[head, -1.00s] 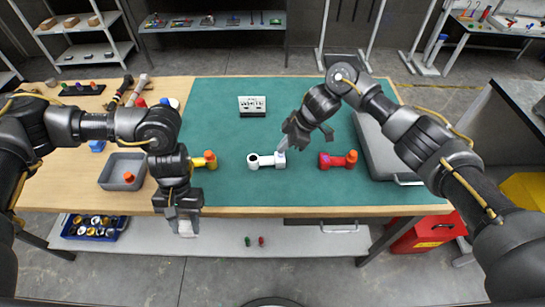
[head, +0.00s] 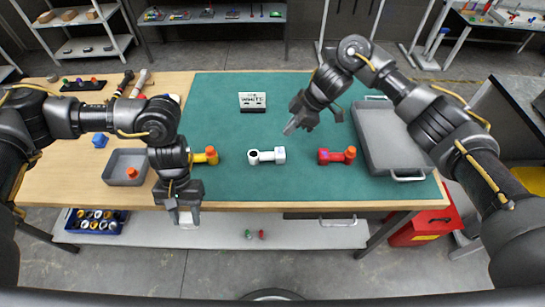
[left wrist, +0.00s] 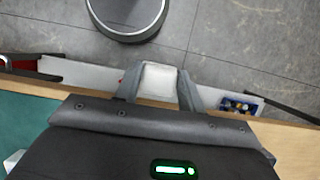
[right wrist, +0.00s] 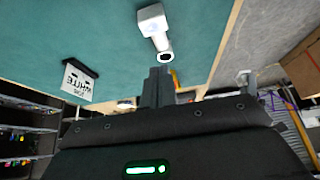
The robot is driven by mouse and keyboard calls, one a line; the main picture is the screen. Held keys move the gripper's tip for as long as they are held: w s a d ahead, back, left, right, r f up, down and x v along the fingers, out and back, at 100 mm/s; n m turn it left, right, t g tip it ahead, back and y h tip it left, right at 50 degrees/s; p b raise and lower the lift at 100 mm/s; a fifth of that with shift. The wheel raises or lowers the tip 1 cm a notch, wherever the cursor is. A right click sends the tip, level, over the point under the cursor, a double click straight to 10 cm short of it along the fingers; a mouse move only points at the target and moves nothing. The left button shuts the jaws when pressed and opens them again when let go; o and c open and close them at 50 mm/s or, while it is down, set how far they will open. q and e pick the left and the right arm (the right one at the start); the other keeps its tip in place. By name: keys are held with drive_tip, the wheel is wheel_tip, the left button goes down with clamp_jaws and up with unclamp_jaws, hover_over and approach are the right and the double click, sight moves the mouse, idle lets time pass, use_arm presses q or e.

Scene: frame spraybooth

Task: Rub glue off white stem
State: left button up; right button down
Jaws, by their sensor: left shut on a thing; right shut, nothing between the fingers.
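The white stem (head: 266,155) lies on the green mat, with a round open end at left and a block end at right. It also shows in the right wrist view (right wrist: 153,27), where a faint bluish patch is on its block; I cannot tell if it is glue. My right gripper (head: 289,129) is shut and empty, above the mat just beyond the stem's block end and apart from it. My left gripper (head: 184,217) is shut on a white block-like piece (left wrist: 158,81), held out past the table's front edge, left of the stem.
A yellow stem (head: 207,156) and a red stem (head: 336,156) flank the white one. A sign reading WHITE (head: 252,102) stands behind. A grey bin (head: 113,176) is at left, a grey case (head: 392,140) at right.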

use_arm(q)
drive_tip(key=shift+f+b, duration=0.6)
drive_tip(key=shift+f, duration=0.05)
use_arm(e)
drive_tip(key=v, duration=0.8)
drive_tip(key=shift+r, duration=0.2)
drive_tip(key=shift+f, duration=0.1)
